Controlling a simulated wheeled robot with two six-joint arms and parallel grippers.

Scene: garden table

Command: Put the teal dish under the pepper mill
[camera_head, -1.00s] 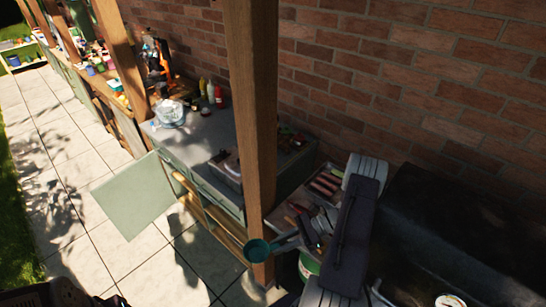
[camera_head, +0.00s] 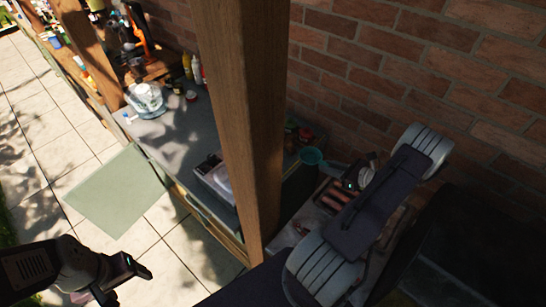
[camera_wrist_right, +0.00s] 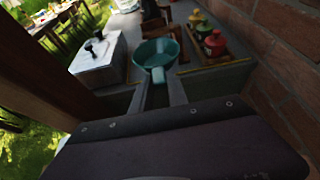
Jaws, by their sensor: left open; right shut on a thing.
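The teal dish (camera_head: 311,157) is a round bowl with a straight handle. It shows right of the wooden post in the head view and ahead of the jaws in the right wrist view (camera_wrist_right: 157,53). My right gripper (camera_head: 350,182) is shut on its handle, and its fingers also show in the right wrist view (camera_wrist_right: 156,97). My left gripper (camera_head: 123,280) is open and empty over the paving at lower left. I cannot pick out the pepper mill for certain; a dark brown upright thing (camera_wrist_right: 152,22) stands behind the dish in the right wrist view.
A thick wooden post (camera_head: 240,120) stands before the grey counter (camera_head: 180,135). A white box with dark knobs (camera_wrist_right: 98,60) is left of the dish, and small red, green and yellow items (camera_wrist_right: 213,42) are right. A brick wall (camera_head: 400,60) closes the back.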

